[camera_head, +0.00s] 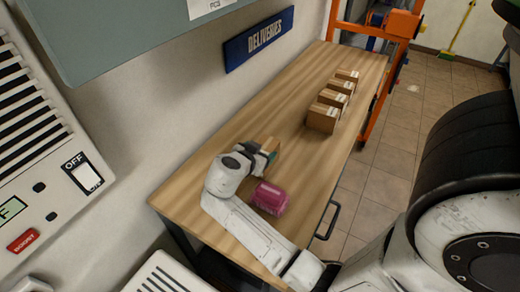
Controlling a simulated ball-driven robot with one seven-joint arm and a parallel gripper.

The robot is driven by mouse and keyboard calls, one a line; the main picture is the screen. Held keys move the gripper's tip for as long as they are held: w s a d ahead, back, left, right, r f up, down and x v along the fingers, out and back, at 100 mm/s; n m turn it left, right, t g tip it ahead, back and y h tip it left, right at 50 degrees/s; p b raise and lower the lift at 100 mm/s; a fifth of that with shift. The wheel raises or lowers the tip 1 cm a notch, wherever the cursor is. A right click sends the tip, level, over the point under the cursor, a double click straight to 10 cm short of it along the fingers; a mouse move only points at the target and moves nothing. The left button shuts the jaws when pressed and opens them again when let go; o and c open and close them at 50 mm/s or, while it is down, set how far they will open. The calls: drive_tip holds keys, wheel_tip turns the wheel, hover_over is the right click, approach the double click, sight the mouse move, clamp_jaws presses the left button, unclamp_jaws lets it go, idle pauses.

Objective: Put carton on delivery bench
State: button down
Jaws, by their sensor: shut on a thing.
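The delivery bench (215,153) is a long wooden table along the wall, under a blue "DELIVERIES" sign (258,39). My gripper (266,153) is over the near half of the bench, shut on a brown carton (271,146). My wrist and jaws hide much of this carton. I cannot tell whether its underside touches the bench top. Several similar cartons (322,117) stand in a row farther along the bench, near its right edge.
A magenta package (269,197) lies on the bench close beside my gripper. An orange frame (381,62) stands beyond the far end. The bench surface between my gripper and the carton row is clear. Tiled floor (386,183) lies to the right.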

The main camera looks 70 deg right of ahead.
drive_tip(key=shift+f, duration=0.15)
drive_tip(key=shift+c, duration=0.2)
unclamp_jaws()
drive_tip(key=shift+r, duration=0.25)
drive_tip(key=b+v, duration=0.3)
drive_tip(key=v, duration=0.9)
drive_tip(key=shift+f, duration=0.2)
drive_tip(key=shift+w, duration=0.1)
